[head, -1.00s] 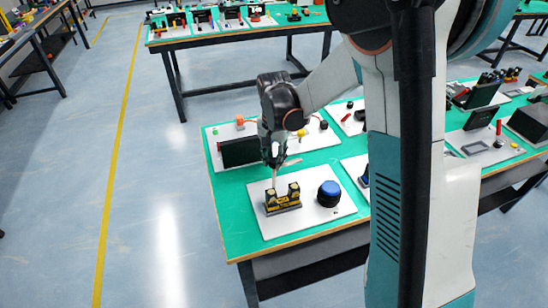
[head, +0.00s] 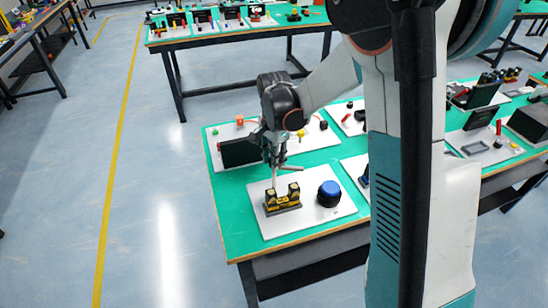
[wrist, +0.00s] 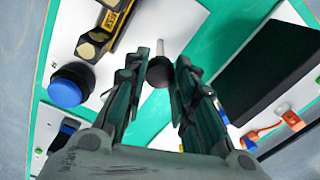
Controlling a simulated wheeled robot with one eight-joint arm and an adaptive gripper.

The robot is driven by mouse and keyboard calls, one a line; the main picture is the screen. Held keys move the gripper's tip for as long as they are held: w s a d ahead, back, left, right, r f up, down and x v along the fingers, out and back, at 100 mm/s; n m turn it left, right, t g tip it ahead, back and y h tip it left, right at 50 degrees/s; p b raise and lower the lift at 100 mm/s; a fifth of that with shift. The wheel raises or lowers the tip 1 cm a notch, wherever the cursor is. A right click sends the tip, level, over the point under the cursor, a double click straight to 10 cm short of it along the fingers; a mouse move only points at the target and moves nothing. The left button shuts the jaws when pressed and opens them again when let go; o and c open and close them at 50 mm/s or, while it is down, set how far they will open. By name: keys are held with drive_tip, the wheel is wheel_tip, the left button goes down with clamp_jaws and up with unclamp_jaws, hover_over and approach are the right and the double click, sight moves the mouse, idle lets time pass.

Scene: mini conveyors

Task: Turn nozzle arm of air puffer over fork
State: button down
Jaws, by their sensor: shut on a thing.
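My gripper (head: 274,160) is low over the front-left white board. In the wrist view, its fingers (wrist: 156,70) close around a dark round piece (wrist: 160,74) with a pale, thin stick, which looks like the nozzle arm (wrist: 160,47). The fingers hide much of this piece. The yellow-and-black two-pronged block, seemingly the fork (head: 282,203), stands just below the gripper in the head view, and at the upper left of the wrist view (wrist: 104,30). A black cylinder with a blue top (head: 328,193) stands to its right; I cannot tell whether it belongs to the air puffer.
A dark upright panel (head: 239,152) stands close behind and left of the gripper, with an orange part (head: 239,120) beyond it. The front-left white board (head: 270,231) has bare room around the block. More boards with devices lie to the right, partly behind my arm.

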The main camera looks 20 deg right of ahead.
drive_tip(key=m, duration=0.5)
drive_tip(key=shift+m, duration=0.4)
drive_tip(key=m, duration=0.5)
drive_tip(key=shift+m, duration=0.4)
drive_tip(key=c, duration=1.3)
unclamp_jaws()
wheel_tip(320, 180, up, 12)
